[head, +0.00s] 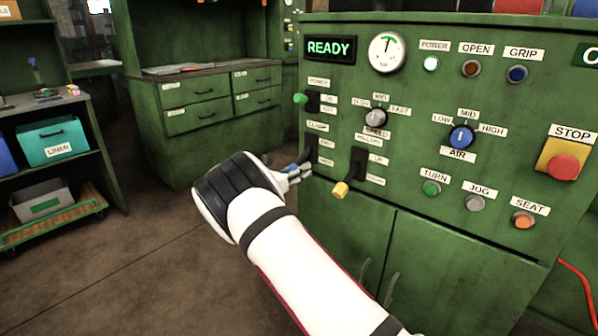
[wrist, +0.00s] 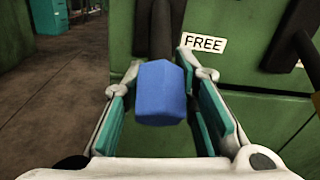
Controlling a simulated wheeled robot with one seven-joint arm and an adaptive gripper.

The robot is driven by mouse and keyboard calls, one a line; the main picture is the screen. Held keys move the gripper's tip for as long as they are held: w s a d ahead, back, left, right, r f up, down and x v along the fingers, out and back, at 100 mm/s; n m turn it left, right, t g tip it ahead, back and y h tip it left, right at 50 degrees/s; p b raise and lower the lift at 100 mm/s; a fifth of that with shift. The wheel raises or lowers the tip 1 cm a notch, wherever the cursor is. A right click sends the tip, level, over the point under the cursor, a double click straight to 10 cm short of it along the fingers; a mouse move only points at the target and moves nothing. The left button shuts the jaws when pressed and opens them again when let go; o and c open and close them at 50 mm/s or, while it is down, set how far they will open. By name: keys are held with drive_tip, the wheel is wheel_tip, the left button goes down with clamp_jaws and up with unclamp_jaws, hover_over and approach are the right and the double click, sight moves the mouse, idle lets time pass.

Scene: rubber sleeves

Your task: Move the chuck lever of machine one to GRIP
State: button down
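A lever with a blue knob (head: 291,168) stands out from the green machine panel (head: 400,180), mostly hidden behind my gripper in the head view. In the wrist view the blue knob (wrist: 163,92) hangs at the end of a dark arm, next to a FREE label (wrist: 203,43). My gripper (head: 298,173) is at this lever. In the wrist view my gripper (wrist: 165,110) is open, with one teal-padded finger on each side of the knob and a gap on both sides. A GRIP lamp (head: 517,74) on the panel looks unlit.
A yellow-knobbed lever (head: 340,189) stands close to the right of my gripper. A green-knobbed lever (head: 300,98) is above it. A READY display (head: 331,48) is lit. A red STOP button (head: 563,167) is far right. Open floor lies to the left.

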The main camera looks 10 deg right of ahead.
sight(299, 162)
drive_tip(key=shift+a+r+p, duration=0.1)
drive_tip(key=shift+a+p, duration=0.05)
drive_tip(key=shift+p, duration=0.2)
drive_tip(key=r+y+p, duration=0.1)
drive_tip(key=p, duration=0.1)
drive_tip(key=a+g+y+p, duration=0.1)
drive_tip(key=p, duration=0.2)
drive_tip(key=shift+s+r+g, duration=0.3)
drive_tip(key=shift+s+r, duration=0.1)
drive_tip(key=y+p, duration=0.1)
drive_tip(key=p, duration=0.1)
drive_tip(key=r+g+y+p, duration=0.1)
drive_tip(key=shift+s+a+r+y+p, duration=0.2)
drive_tip(key=shift+a+r+y+p, duration=0.05)
drive_tip(key=shift+y+p, duration=0.1)
drive_tip(key=shift+a+r+g+y+p, duration=0.15)
drive_tip(key=shift+r+g+y+p, duration=0.5)
drive_tip(key=shift+g+y+p, duration=0.35)
drive_tip(key=shift+a+r+g+y+p, duration=0.1)
drive_tip(key=shift+r+g+y+p, duration=0.4)
drive_tip(key=shift+r+y, duration=0.45)
drive_tip(key=shift+f, duration=0.15)
drive_tip(key=c, duration=1.6)
unclamp_jaws()
drive_tip(key=shift+o, duration=0.2)
